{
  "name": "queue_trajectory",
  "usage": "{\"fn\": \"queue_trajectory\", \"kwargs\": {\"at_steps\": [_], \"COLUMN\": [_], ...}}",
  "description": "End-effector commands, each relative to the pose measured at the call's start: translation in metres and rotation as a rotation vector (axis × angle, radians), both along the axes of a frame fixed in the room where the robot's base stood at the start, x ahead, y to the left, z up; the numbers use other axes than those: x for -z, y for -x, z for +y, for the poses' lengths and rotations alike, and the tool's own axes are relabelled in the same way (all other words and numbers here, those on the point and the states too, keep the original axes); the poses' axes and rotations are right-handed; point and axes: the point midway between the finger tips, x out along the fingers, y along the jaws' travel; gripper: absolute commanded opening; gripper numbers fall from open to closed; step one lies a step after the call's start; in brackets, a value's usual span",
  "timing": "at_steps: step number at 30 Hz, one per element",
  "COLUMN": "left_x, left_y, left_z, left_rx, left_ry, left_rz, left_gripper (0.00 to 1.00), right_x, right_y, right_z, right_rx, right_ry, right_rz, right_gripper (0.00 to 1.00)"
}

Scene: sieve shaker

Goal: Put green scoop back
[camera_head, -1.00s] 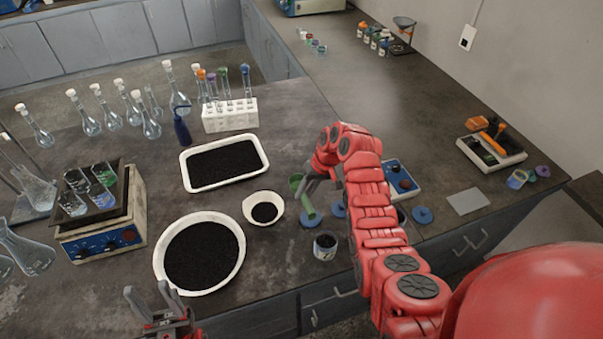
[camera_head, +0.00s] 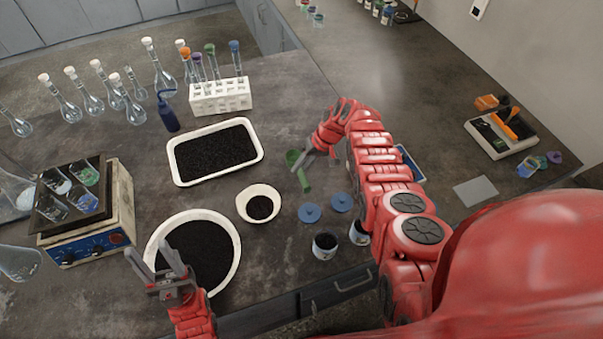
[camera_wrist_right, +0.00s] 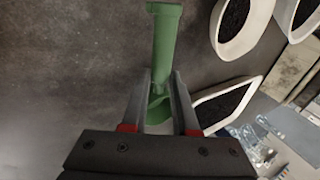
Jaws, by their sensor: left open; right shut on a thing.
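The green scoop (camera_head: 304,180) is in my right gripper (camera_head: 302,165), right of the small white bowl in the head view. In the right wrist view, the scoop's green handle (camera_wrist_right: 165,45) reaches up and away between the two fingers of my right gripper (camera_wrist_right: 160,95), which is shut on it. The scoop's near end is partly hidden by the fingers and gripper body. I cannot tell whether the scoop touches the bench. My left gripper (camera_head: 160,268) is open and empty, in front of the large round white dish (camera_head: 150,243).
A small white bowl (camera_head: 240,205) and white rectangular tray (camera_head: 258,150) hold black grains. Blue lids (camera_head: 309,213) and jars (camera_head: 325,245) stand near the front edge. A tube rack (camera_head: 220,97) is behind. A caddy (camera_head: 515,143) stands right.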

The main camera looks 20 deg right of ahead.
Motion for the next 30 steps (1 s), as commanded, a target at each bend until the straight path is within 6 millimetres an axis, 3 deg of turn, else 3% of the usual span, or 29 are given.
{"fn": "queue_trajectory", "kwargs": {"at_steps": [8, 12, 23, 24, 26, 30], "left_x": [0.009, 0.034, 0.033, 0.034, 0.033, 0.033], "left_y": [0.000, 0.000, 0.000, 0.000, 0.000, 0.000], "left_z": [0.000, 0.000, 0.000, 0.000, 0.000, 0.000], "left_rx": [0.000, 0.000, 0.000, 0.000, 0.000, 0.000], "left_ry": [0.000, 0.000, 0.000, 0.000, 0.000, 0.000], "left_rz": [0.000, 0.000, -0.001, -0.001, 0.000, -0.001], "left_gripper": [0.50, 0.50, 0.50, 0.50, 0.50, 0.50], "right_x": [0.015, 0.040, 0.041, 0.041, 0.040, 0.040], "right_y": [0.002, 0.000, 0.001, 0.001, 0.001, 0.001], "right_z": [0.001, 0.000, 0.000, 0.000, 0.000, 0.000], "right_rx": [0.000, 0.000, -0.001, -0.001, 0.000, 0.000], "right_ry": [0.000, 0.001, 0.001, 0.001, 0.001, 0.001], "right_rz": [0.004, 0.001, 0.000, 0.000, 0.001, 0.001], "right_gripper": [0.00, 0.00, 0.00, 0.29, 0.40, 0.40]}}
